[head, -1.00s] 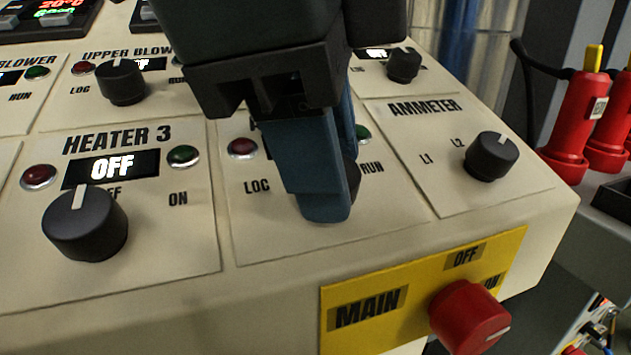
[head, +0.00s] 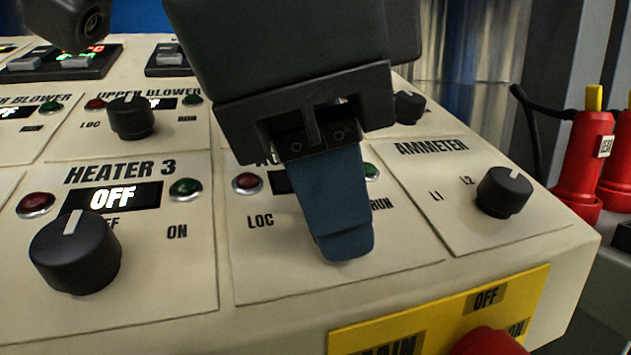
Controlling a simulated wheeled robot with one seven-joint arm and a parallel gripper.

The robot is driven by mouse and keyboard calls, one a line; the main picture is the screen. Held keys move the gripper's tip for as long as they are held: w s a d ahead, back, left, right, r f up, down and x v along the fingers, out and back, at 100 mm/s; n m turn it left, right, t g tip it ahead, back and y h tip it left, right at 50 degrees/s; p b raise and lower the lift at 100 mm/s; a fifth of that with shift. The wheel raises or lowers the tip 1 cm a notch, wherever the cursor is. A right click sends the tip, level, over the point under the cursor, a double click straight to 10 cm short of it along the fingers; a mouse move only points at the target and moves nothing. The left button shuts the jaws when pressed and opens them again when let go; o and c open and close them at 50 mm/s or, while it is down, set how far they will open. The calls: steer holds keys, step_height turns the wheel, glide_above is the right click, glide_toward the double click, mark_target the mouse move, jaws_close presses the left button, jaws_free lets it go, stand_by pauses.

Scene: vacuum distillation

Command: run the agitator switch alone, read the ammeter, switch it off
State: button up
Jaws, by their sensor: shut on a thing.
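The agitator panel (head: 270,270) is in the middle of the head view, with LOC at left and RUN at right. My gripper (head: 342,240) comes down over its middle, fingers shut on the agitator knob, which they hide. The panel's label and display (head: 283,183) are mostly covered, so I cannot read its state. A red lamp (head: 247,183) shows left of the display and a green lamp (head: 371,172) right of it. The ammeter knob (head: 504,192) stands on the panel to the right, marked L1 and L2. No ammeter reading is visible.
The heater 3 knob (head: 75,252) is to the left, its display (head: 112,197) reading OFF. The upper blower knob (head: 131,118) is behind. The red main switch (head: 490,343) is on the yellow plate in front. Red extinguisher-like cylinders (head: 582,150) stand at right.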

steer(key=o, duration=1)
steer(key=shift+o, duration=0.2)
steer(key=shift+r+p, duration=0.35)
steer(key=shift+r, duration=0.2)
step_height(320, 180, up, 3)
steer(key=shift+r+p, duration=0.1)
steer(key=shift+p, duration=0.8)
steer(key=s+d+r+p, duration=0.3)
steer(key=d+r, duration=0.3)
steer(key=d, duration=0.5)
steer(key=shift+d+r+p, duration=0.15)
steer(key=shift+r+p, duration=0.2)
steer(key=shift+p, duration=0.3)
